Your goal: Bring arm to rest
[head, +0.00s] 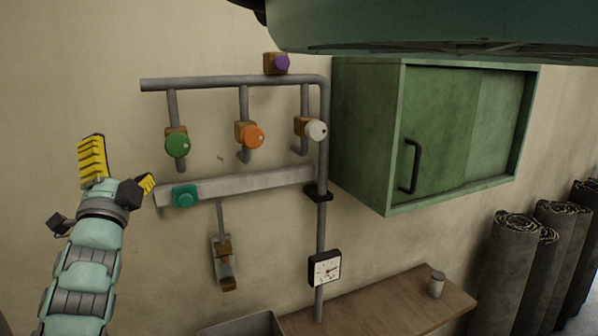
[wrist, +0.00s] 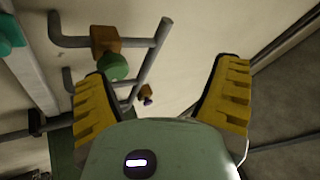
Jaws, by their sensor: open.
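My gripper (head: 120,172) is at the left of the head view, raised in front of the wall, with its yellow ribbed fingers spread apart and nothing between them. My pale green arm (head: 85,265) comes up from the lower left. In the wrist view, the two yellow fingers of my gripper (wrist: 165,98) stand wide apart. Past the left finger, the green knob (wrist: 113,67) on its brown block and grey pipes show. In the head view, the gripper is left of the green knob (head: 177,145) and apart from it.
Orange (head: 252,136), white (head: 316,130), purple (head: 281,62) and teal (head: 185,196) knobs sit along the wall fittings. A dial gauge (head: 325,269) hangs above a wooden table (head: 380,305) bearing a small jar (head: 436,284). A green cabinet (head: 370,135) and dark rolls (head: 505,275) are right.

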